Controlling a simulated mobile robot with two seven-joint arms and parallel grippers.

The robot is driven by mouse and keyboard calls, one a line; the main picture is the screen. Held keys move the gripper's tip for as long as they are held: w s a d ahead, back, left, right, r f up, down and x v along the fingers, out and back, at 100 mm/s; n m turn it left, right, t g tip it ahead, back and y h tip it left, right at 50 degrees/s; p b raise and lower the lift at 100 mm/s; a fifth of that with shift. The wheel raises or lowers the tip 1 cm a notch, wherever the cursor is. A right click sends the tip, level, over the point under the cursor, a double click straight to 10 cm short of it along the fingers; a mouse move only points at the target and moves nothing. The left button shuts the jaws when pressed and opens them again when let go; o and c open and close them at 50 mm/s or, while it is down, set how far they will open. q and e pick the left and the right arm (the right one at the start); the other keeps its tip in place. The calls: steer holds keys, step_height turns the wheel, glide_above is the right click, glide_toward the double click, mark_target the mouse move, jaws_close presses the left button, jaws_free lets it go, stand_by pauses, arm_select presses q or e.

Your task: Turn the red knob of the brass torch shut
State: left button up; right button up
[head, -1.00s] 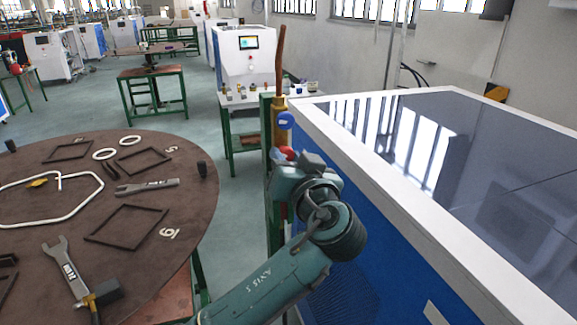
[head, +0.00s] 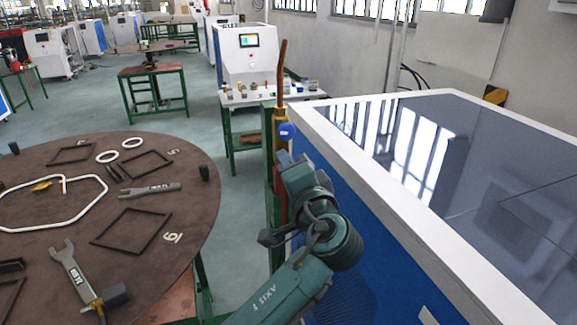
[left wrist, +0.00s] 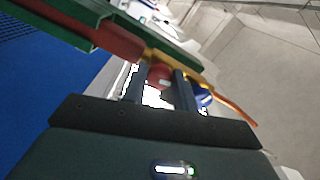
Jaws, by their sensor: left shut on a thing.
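The brass torch (head: 281,118) stands upright beside the blue cabinet in the head view, with its copper tube (head: 282,70) pointing up. Its blue knob (head: 287,131) shows just above my left gripper (head: 287,160). In the left wrist view the torch runs diagonally past the fingertips, its brass body (left wrist: 196,73) partly behind them. The red knob (left wrist: 160,77) sits between the two fingers of my left gripper (left wrist: 162,86), which is shut on it. The blue knob (left wrist: 204,98) is just right of the fingers. The red knob is hidden in the head view. My right gripper is not in view.
The blue cabinet (head: 345,185) with its white-rimmed, glossy dark top is close on the right. A green post (head: 268,150) stands against the torch. A round brown table (head: 190,225) with wrenches and frames is on the left. Floor shows between.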

arm_select(q)
steer(key=shift+m, duration=1)
steer(key=o, duration=1)
